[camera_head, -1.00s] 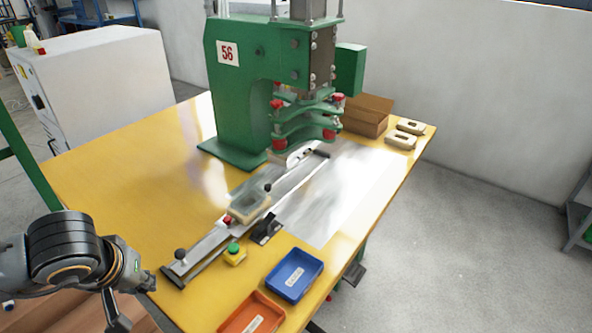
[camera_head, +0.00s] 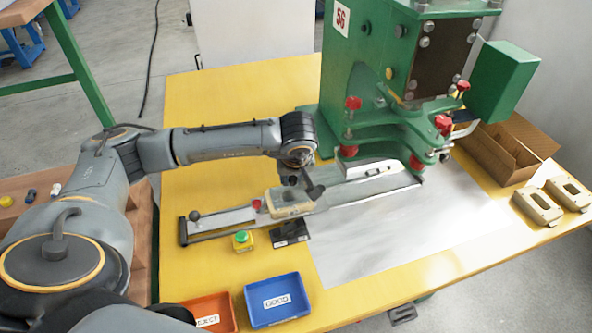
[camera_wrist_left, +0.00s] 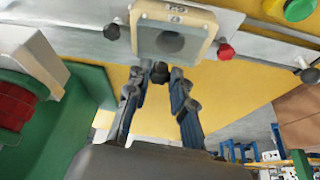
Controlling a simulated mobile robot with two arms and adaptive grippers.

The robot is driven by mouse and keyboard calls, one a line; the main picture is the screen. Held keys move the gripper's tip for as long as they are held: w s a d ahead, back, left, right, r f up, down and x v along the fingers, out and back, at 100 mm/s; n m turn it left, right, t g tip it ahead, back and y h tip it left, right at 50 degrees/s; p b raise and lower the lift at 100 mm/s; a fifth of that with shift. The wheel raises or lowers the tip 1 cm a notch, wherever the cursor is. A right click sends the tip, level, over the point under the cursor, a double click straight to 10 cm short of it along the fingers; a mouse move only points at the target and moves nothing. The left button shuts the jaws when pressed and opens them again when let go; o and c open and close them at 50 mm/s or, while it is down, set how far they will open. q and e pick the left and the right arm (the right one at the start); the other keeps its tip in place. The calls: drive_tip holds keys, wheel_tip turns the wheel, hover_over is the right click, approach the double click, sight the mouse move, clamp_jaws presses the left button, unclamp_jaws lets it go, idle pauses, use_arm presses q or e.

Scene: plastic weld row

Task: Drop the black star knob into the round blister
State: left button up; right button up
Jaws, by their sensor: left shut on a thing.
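My left gripper (camera_head: 302,184) is over the sliding fixture, in front of the green press. In the left wrist view the gripper (camera_wrist_left: 160,73) is shut on the black star knob (camera_wrist_left: 160,71), which shows as a small dark lump between the fingertips. The beige nest (camera_head: 279,211) sits on the slide; in the left wrist view it (camera_wrist_left: 203,20) has a round recess, the round blister (camera_wrist_left: 170,42). There the knob appears just beside the nest's edge; I cannot tell its height. The knob is hard to make out in the head view. My right gripper is out of view.
The green press (camera_head: 350,90) stands behind the slide. A green button (camera_head: 242,237), a blue tray (camera_head: 278,298) and an orange tray (camera_head: 214,307) lie in front. Spare beige nests (camera_head: 537,206) and a cardboard box (camera_head: 500,150) are at right. The yellow table is clear at left.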

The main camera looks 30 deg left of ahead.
use_arm(q)
drive_tip(key=shift+s+a+f, duration=0.1)
drive_tip(key=shift+a+f, duration=0.3)
drive_tip(key=shift+a, duration=0.15)
drive_tip(key=shift+s+f+b, duration=0.1)
drive_tip(key=shift+f+b, duration=0.3)
drive_tip(key=shift+f, duration=0.05)
wheel_tip(320, 180, down, 2)
drive_tip(key=shift+f+b, duration=0.1)
drive_tip(key=shift+b, duration=0.45)
drive_tip(key=shift+f+b, duration=0.5)
drive_tip(key=shift+b, duration=0.05)
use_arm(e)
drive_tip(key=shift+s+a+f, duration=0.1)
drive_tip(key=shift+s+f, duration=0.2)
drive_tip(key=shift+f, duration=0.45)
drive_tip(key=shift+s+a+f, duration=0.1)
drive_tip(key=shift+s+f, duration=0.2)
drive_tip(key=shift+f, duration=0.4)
use_arm(q)
drive_tip(key=shift+d, duration=0.1)
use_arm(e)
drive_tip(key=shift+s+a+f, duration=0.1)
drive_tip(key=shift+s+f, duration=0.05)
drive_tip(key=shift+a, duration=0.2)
use_arm(q)
drive_tip(key=shift+b, duration=0.35)
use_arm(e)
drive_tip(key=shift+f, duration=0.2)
